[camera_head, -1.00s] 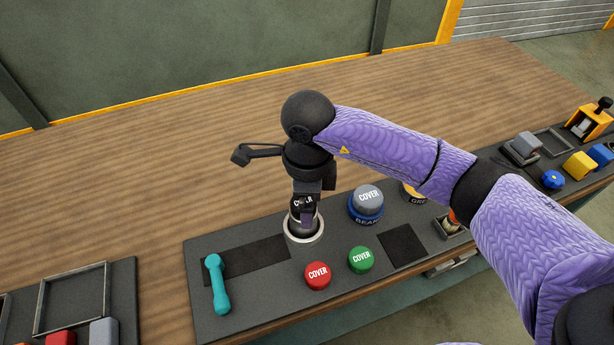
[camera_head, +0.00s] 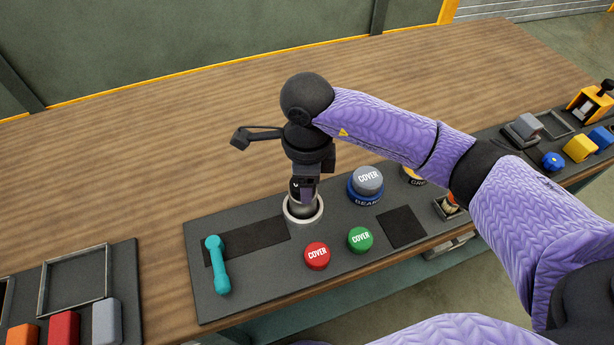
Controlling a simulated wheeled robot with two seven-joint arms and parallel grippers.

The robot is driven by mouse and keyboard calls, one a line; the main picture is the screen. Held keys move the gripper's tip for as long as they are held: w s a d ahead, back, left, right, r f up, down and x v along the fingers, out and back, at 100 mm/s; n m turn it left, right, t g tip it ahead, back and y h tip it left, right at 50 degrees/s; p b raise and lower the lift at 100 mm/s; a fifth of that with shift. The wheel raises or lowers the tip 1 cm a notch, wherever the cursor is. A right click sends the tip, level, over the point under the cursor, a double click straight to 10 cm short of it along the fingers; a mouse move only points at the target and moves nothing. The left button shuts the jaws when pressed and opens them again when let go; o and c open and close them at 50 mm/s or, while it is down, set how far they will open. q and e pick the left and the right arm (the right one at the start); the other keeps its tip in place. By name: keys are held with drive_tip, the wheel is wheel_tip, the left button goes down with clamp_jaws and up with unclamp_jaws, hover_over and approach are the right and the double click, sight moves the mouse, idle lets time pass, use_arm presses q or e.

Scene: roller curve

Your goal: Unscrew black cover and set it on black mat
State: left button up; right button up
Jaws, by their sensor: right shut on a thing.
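The black cover (camera_head: 295,190) is in my right gripper (camera_head: 303,192), directly above the pale round housing (camera_head: 303,211) on the dark board. The gripper points straight down and is shut on the cover, hiding most of it. A grey rounded part shows between the cover and the housing's rim; I cannot tell whether the cover still touches it. Two dark mats lie on the board: a long one (camera_head: 262,238) left of the housing, with a teal bar-shaped tool over its left end, and a small square one (camera_head: 403,228) at the right, empty. My left gripper is not in view.
A grey cover (camera_head: 368,180) sits on a blue base to the right. The teal tool (camera_head: 217,265) lies at the left. Bare wooden tabletop lies behind the board.

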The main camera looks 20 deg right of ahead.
clamp_jaws()
drive_tip(key=n+b, duration=0.1)
drive_tip(key=n, duration=0.1)
drive_tip(key=n+b, duration=0.1)
drive_tip(key=n, duration=0.1)
drive_tip(key=n+b, duration=0.2)
drive_tip(key=shift+w+f, duration=0.15)
drive_tip(key=shift+f, duration=0.2)
drive_tip(key=shift+r+n, duration=0.1)
drive_tip(key=shift+n, duration=0.5)
drive_tip(key=shift+r, duration=0.15)
